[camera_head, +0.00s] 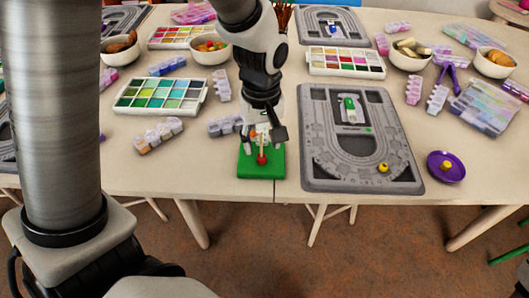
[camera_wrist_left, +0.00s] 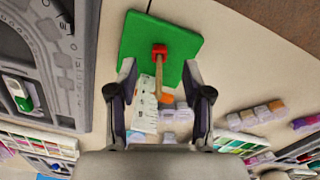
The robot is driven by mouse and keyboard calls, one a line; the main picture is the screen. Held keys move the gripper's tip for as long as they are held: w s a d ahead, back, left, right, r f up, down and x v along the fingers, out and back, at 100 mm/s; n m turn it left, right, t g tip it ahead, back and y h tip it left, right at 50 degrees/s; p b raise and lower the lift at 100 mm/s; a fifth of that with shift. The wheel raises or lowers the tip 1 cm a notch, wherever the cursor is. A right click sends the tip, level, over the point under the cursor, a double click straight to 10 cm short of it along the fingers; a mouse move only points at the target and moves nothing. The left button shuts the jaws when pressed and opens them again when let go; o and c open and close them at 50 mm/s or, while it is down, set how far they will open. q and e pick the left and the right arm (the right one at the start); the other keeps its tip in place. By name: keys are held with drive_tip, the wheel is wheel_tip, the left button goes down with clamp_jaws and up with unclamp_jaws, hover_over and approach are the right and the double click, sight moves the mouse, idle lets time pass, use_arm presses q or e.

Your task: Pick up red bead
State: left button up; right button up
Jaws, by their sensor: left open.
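The red bead (camera_head: 262,160) sits low on an upright wooden peg (camera_head: 263,148) on a green square board (camera_head: 247,172) at the table's front edge. In the left wrist view the red bead (camera_wrist_left: 160,50) shows on the green board (camera_wrist_left: 135,40), with the peg (camera_wrist_left: 166,75) running from it between the fingers. My left gripper (camera_head: 263,134) is open and empty above the green board, its fingers pointing down on either side of the peg. In the left wrist view its fingertips (camera_wrist_left: 160,72) are apart, and neither visibly touches the bead. My right gripper is not in view.
A grey bead board (camera_head: 315,172) lies to the right, with a green bead (camera_head: 349,103) and a yellow bead (camera_head: 383,167). A purple dish (camera_head: 436,172) stands farther right. Pill-box style cases (camera_head: 158,135), paint-like trays (camera_head: 132,108) and bowls (camera_head: 209,58) stand left and behind.

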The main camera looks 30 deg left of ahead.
sight(262, 154)
use_arm(q)
drive_tip(key=f, duration=0.2)
drive_tip(key=f+b, duration=0.1)
drive_tip(key=f, duration=0.2)
drive_tip(key=shift+w+a+f, duration=0.15)
drive_tip(key=shift+w+f, duration=0.05)
drive_tip(key=shift+f, duration=0.05)
drive_tip(key=shift+s+r, duration=0.1)
drive_tip(key=shift+r, duration=0.05)
drive_tip(key=c, duration=0.7)
drive_tip(key=shift+c, duration=0.2)
wheel_tip(262, 154, up, 10)
drive_tip(key=shift+p, duration=1.2)
